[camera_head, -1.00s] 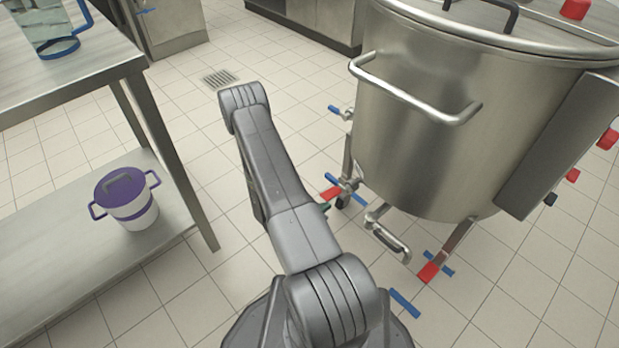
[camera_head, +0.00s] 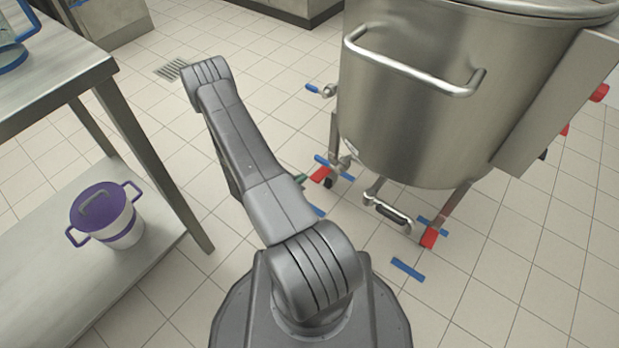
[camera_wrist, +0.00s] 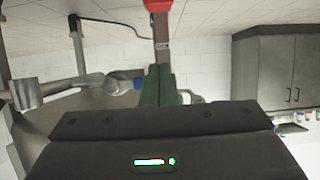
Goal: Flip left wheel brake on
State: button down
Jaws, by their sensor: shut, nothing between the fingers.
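A steel kettle (camera_head: 420,130) on wheeled legs stands on the floor in the head view. A red wheel brake pedal (camera_head: 320,174) sits at the foot of its left leg, by a dark wheel (camera_head: 328,183). Another red pedal (camera_head: 429,238) is on the right front leg. My gripper (camera_head: 300,180) shows only as a bit of green beside my arm, close left of the left pedal. In the wrist view, the green fingers (camera_wrist: 160,84) are together and empty. A red pedal (camera_wrist: 157,5) shows beyond them at the top edge. I cannot tell whether the fingers touch anything or how the pedal is tilted.
A steel table (camera_head: 85,72) stands at the left, with a purple-lidded pot (camera_head: 122,232) on its lower shelf. A blue floor mark (camera_head: 408,269) lies right of my arm. A floor drain (camera_head: 172,70) is at the back. Tiled floor lies open at the lower right.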

jog(key=b, duration=0.3)
send_over(315, 180)
notch_tip(315, 180, down, 4)
jog(key=shift+w+d+f, duration=0.1)
jog(key=shift+f, duration=0.05)
jog(key=shift+a+f+b, duration=0.2)
jog(key=shift+f+b, duration=0.2)
jog(key=shift+f, duration=0.85)
jog(key=shift+s+f, duration=0.25)
jog(key=shift+f, duration=0.35)
jog(key=shift+s+a, duration=0.1)
jog(key=shift+s, duration=0.05)
